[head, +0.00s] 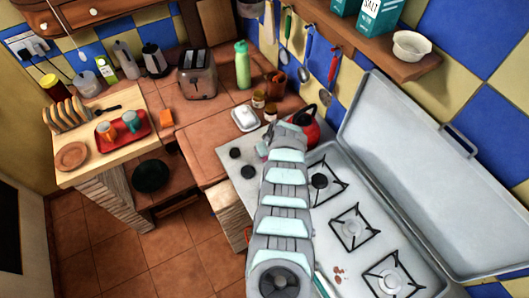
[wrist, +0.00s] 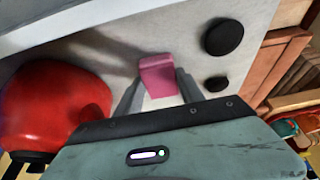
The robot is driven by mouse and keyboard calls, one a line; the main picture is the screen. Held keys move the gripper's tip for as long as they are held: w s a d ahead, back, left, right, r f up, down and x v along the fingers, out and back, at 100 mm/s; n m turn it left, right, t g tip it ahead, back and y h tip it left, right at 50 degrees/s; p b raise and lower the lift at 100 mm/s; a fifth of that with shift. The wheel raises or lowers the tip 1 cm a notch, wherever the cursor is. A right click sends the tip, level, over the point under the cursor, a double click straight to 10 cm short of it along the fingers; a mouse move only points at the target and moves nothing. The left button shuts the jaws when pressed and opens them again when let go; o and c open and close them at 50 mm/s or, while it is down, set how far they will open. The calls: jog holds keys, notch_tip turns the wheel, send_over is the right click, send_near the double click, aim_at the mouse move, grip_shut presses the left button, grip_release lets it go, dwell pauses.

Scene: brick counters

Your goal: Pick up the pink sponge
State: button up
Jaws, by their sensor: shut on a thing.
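The pink sponge (wrist: 157,76) shows in the wrist view between the two grey fingers of my gripper (wrist: 160,84). The fingers are shut on its sides, and its far end sticks out past the fingertips. The pale stove surface (wrist: 205,70) lies beyond it; I cannot tell whether the sponge touches it. In the head view my arm reaches over the stove's far left part and hides most of the gripper. I cannot make out the sponge clearly there.
A red kettle (head: 307,127) stands close by; it also fills the left of the wrist view (wrist: 55,105). Black stove knobs (wrist: 223,37) are to the right. The raised stove lid (head: 410,170) stands along the wall. A white dish (head: 245,118) and jars (head: 258,100) are behind.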

jog(key=c, duration=0.5)
jog(key=shift+c, duration=0.2)
jog(key=shift+r, duration=0.15)
jog(key=shift+r+p, duration=0.85)
jog(key=shift+r, duration=0.45)
notch_tip(320, 180, up, 17)
jog(key=b, duration=0.2)
jog(key=shift+b, duration=0.3)
jog(key=shift+r, duration=0.1)
jog(key=o, duration=0.8)
jog(key=c, duration=0.7)
jog(key=shift+a, duration=0.1)
